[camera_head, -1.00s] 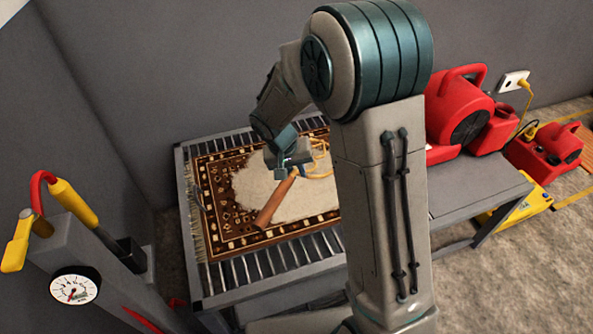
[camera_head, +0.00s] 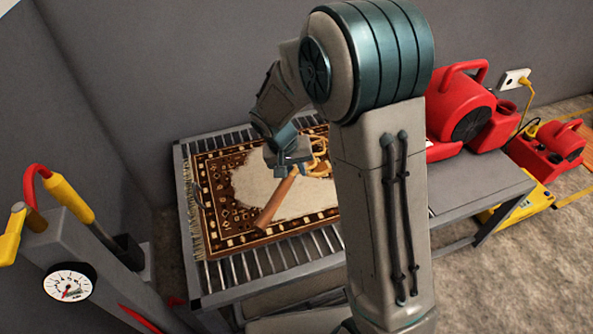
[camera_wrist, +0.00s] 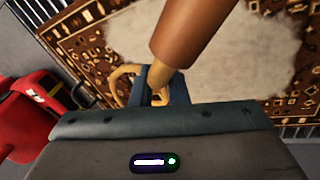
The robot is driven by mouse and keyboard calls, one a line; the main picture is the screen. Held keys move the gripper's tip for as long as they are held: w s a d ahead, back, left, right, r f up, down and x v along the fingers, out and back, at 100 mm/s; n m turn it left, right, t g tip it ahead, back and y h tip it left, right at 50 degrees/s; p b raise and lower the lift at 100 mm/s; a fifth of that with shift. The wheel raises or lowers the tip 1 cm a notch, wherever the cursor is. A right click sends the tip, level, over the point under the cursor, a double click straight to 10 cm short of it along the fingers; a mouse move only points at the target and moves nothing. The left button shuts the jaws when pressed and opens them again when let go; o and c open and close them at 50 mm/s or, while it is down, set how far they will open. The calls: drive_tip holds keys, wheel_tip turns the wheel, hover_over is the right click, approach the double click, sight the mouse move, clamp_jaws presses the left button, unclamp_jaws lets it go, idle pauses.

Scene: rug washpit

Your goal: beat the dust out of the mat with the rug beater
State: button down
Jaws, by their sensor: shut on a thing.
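The mat (camera_head: 215,210), brown with a patterned border and fringe, lies flat on a slatted metal rack (camera_head: 200,283). A large pale dusty patch (camera_head: 255,187) covers its middle; it also shows in the wrist view (camera_wrist: 225,65). My gripper (camera_head: 291,168) is shut on the rug beater (camera_head: 276,202) above the mat. The beater's brown handle end points toward the front of the mat, and its looped yellow head (camera_head: 318,160) is partly hidden behind my arm. In the wrist view the handle (camera_wrist: 193,35) rises across the picture and part of the looped head (camera_wrist: 124,84) shows beyond the fingers.
A post with a gauge (camera_head: 70,282) and yellow-handled hose stands at the front left. Grey walls close off the back and left.

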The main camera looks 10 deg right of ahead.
wheel_tip(320, 180, down, 4)
drive_tip(key=b, duration=0.4)
drive_tip(key=shift+f, duration=0.2)
wheel_tip(320, 180, up, 4)
drive_tip(key=p, duration=0.3)
drive_tip(key=shift+r, duration=0.25)
drive_tip(key=shift+f, duration=0.1)
drive_tip(key=shift+a, duration=0.1)
drive_tip(key=s+a+r+m+t+p, duration=0.1)
drive_tip(key=s+a+r, duration=0.1)
drive_tip(key=a, duration=0.7)
drive_tip(key=s+a+r+t+p, duration=0.1)
drive_tip(key=s+a+r, duration=0.1)
drive_tip(key=a, duration=0.8)
wheel_tip(320, 180, down, 6)
drive_tip(key=b, duration=0.4)
drive_tip(key=shift+y, duration=0.3)
